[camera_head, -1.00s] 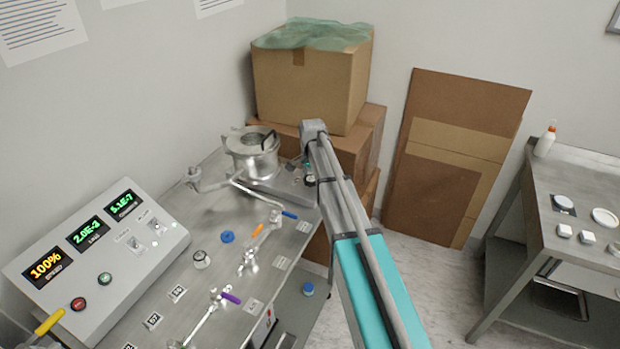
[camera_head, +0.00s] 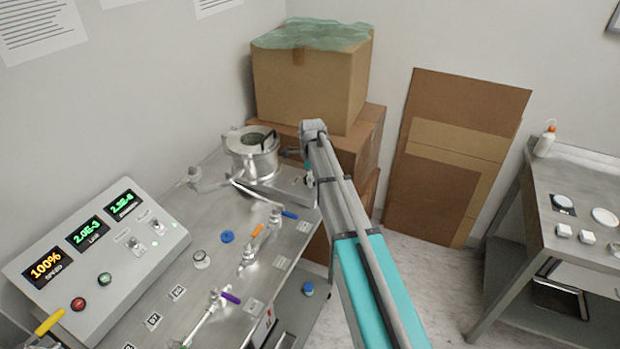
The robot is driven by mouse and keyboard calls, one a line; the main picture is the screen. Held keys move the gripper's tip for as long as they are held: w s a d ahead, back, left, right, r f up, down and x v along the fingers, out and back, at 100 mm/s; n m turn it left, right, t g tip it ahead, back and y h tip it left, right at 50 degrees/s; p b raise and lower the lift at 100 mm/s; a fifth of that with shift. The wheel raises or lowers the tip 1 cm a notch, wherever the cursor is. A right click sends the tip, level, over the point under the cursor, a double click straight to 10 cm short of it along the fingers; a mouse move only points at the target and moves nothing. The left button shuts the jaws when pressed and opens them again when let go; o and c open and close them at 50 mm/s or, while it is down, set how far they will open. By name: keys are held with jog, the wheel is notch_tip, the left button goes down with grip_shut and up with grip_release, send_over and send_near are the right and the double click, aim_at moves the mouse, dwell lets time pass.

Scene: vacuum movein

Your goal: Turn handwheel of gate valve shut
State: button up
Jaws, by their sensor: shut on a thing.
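The gate valve (camera_head: 275,185) is a flat metallic body under a silver round chamber (camera_head: 250,155) at the far end of the steel bench. Its handwheel end lies to the right, behind my arm, and I cannot make out the wheel itself. My gripper (camera_head: 309,179) is at that right end of the valve, low beside my forearm. Only a small dark part of it shows; the fingertips are hidden. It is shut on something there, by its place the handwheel.
The steel bench (camera_head: 215,215) carries small valves with orange, blue and purple handles. A control panel (camera_head: 95,260) with lit displays stands at left. Cardboard boxes (camera_head: 310,85) rise close behind my wrist. A side table (camera_head: 590,190) stands at right, with floor between.

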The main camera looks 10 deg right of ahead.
jog(key=m, duration=0.5)
jog(key=shift+w, duration=0.15)
jog(key=shift+m, duration=0.3)
jog(key=o, duration=1)
